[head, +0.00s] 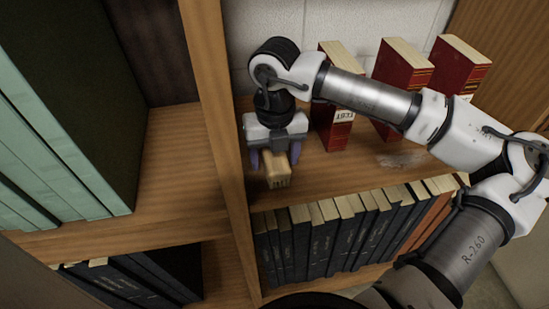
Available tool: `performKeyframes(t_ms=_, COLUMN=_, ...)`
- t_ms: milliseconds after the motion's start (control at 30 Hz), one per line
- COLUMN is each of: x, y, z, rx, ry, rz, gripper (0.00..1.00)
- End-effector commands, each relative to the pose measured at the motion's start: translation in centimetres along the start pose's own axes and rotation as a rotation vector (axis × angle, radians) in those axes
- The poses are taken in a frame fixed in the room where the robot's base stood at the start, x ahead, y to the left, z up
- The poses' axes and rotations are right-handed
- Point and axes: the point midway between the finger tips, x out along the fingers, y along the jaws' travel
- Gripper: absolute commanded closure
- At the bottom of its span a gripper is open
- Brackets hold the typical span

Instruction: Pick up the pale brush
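The pale brush (278,172), a small tan block-like thing, lies on the middle wooden shelf close to the upright divider. Its near end shows; its far end is hidden under my gripper. My gripper (275,158) is above and behind it, pointing down, with its two purple-grey fingers spread apart. One finger is to the left of the brush and one to the right. Gaps seem to show between the fingers and the brush, but I cannot tell how low the fingertips are.
Red books (403,75) stand upright on the same shelf to the right, one close to my gripper. A wooden divider (222,130) rises just left. A greyish-white patch (401,160) lies on the shelf at right. Dark books (335,238) fill the shelf below.

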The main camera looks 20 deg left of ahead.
Motion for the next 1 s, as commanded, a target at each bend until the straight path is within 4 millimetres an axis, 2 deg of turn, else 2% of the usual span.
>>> performKeyframes(t_ms=33, x=0.0, y=0.0, z=0.0, rx=0.000, ry=0.000, rz=0.000, gripper=0.43)
performKeyframes(t_ms=333, x=-0.1, y=0.0, z=0.0, rx=0.000, ry=0.000, rz=0.000, gripper=0.80)
performKeyframes(t_ms=633, x=-0.2, y=0.0, z=0.1, rx=0.001, ry=-0.002, rz=-0.001, gripper=0.81)
performKeyframes(t_ms=800, x=-1.3, y=-0.1, z=0.1, rx=0.002, ry=-0.003, rz=-0.003, gripper=0.81)
performKeyframes(t_ms=867, x=-1.3, y=-0.2, z=-0.9, rx=0.001, ry=-0.001, rz=-0.001, gripper=0.81)
performKeyframes(t_ms=1000, x=-1.1, y=-0.3, z=-4.2, rx=0.001, ry=-0.002, rz=-0.003, gripper=0.81)
